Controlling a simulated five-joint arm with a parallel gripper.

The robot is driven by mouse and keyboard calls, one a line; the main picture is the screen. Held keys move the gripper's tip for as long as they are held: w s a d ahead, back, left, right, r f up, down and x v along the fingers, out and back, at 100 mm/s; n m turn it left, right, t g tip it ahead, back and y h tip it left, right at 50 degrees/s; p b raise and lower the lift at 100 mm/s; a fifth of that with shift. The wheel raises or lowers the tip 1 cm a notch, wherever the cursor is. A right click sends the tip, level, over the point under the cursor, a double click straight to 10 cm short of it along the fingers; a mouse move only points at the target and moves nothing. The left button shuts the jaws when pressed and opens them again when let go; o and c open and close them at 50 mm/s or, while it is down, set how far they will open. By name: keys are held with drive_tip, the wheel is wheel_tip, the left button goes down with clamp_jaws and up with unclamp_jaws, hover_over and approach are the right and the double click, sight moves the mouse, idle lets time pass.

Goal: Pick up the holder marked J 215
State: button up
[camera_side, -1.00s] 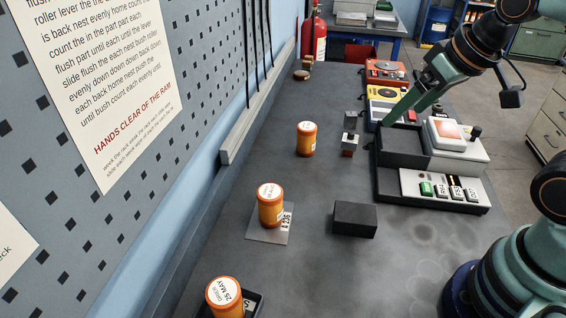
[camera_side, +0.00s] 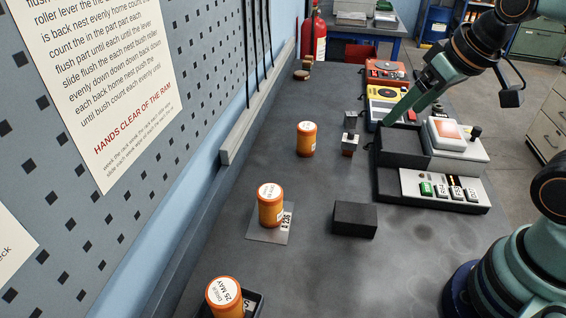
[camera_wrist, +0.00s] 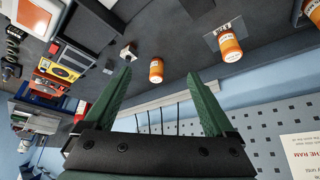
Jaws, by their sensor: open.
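I cannot read the mark J 215 on anything. Two small blocks that may be holders stand near the bench's middle: a grey and white notched block (camera_side: 349,144) and a darker grey block (camera_side: 351,119) behind it. The notched block also shows in the wrist view (camera_wrist: 129,51), as does the darker one (camera_wrist: 109,67). Their faces are too small to read. My gripper (camera_side: 388,121) is to the right of the blocks, above the bench near the black tray. In the wrist view its green fingers (camera_wrist: 158,75) are wide apart with nothing held between them.
An orange jar (camera_side: 307,139) stands left of the blocks. Another jar (camera_side: 271,206) stands on a marked plate, and a third (camera_side: 225,297) is nearer. A black block (camera_side: 355,219) lies in front. The black tray (camera_side: 386,184) and a button panel (camera_side: 444,188) are at right.

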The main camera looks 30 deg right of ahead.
drive_tip(key=w+d+f+m+t, duration=0.2)
drive_tip(key=w+d+f+m, duration=0.15)
drive_tip(key=w+f, duration=0.5)
drive_tip(key=m+t+h, duration=0.2)
drive_tip(key=m, duration=0.1)
approach(350, 134)
drive_tip(key=d+f, duration=0.1)
drive_tip(key=d, duration=0.1)
drive_tip(key=shift+r+x, duration=0.2)
drive_tip(key=shift+x, duration=6.2)
drive_tip(key=shift+w+d, duration=0.15)
clamp_jaws()
